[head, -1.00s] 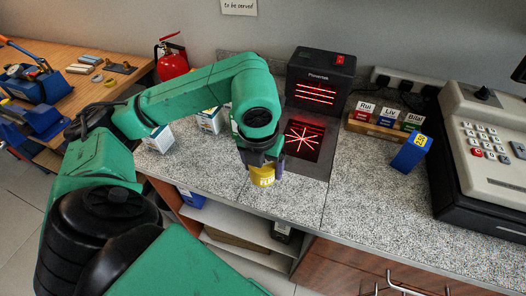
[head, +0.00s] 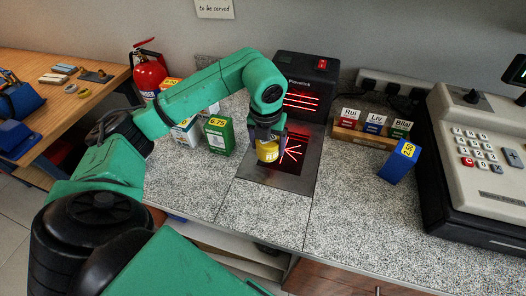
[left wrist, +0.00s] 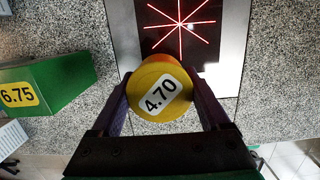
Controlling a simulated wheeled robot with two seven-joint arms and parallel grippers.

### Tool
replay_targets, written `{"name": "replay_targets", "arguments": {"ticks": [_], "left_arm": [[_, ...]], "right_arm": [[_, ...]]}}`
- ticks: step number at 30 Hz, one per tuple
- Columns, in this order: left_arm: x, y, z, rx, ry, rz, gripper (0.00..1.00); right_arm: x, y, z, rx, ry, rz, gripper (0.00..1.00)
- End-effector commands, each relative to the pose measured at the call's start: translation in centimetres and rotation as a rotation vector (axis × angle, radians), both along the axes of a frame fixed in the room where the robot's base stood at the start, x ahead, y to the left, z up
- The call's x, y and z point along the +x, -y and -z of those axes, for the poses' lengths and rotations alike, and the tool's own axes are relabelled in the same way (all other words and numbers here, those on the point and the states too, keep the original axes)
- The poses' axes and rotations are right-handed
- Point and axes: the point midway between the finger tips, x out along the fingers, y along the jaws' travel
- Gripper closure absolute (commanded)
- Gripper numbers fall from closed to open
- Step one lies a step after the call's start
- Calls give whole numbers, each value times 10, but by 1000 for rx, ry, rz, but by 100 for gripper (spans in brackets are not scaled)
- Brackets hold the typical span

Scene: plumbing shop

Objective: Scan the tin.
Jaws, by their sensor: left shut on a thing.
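A yellow tin (head: 267,151) is between the fingers of my left gripper (head: 268,142), which is shut on it. In the left wrist view the tin (left wrist: 160,88) shows a white label reading 4.70 on its end. The gripper's two fingers (left wrist: 162,105) press on its sides. The tin is over the near left part of the scanner plate (head: 259,173), beside the red star of laser lines on the dark scanner window (head: 299,158). The upright scanner housing (head: 318,67) with red lines stands behind. My right gripper is out of view.
A green box (head: 219,138) marked 6.75 stands left of the scanner, with more boxes behind it. A blue box (head: 399,163) and a rack with name cards (head: 370,137) stand to the right, near the cash register (head: 480,150). The front counter is clear.

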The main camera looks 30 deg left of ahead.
Motion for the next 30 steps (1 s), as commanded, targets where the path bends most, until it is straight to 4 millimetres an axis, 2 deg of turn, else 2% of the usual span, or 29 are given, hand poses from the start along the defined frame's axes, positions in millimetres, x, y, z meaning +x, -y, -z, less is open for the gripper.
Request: {"name": "replay_targets", "arguments": {"ticks": [8, 15, 17, 20, 30], "left_arm": [[42, -5, 12, -3, 0, -1, 86], [53, 26, 12, -2, 1, 1, 86], [51, 25, 11, 0, 1, -1, 86], [40, 28, -2, 0, 2, 2, 86], [-19, 43, -49, 0, 2, 4, 86]], "right_arm": [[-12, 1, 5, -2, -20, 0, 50], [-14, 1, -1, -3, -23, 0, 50], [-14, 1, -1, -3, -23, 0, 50], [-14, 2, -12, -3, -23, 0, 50], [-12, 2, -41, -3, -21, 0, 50]]}}
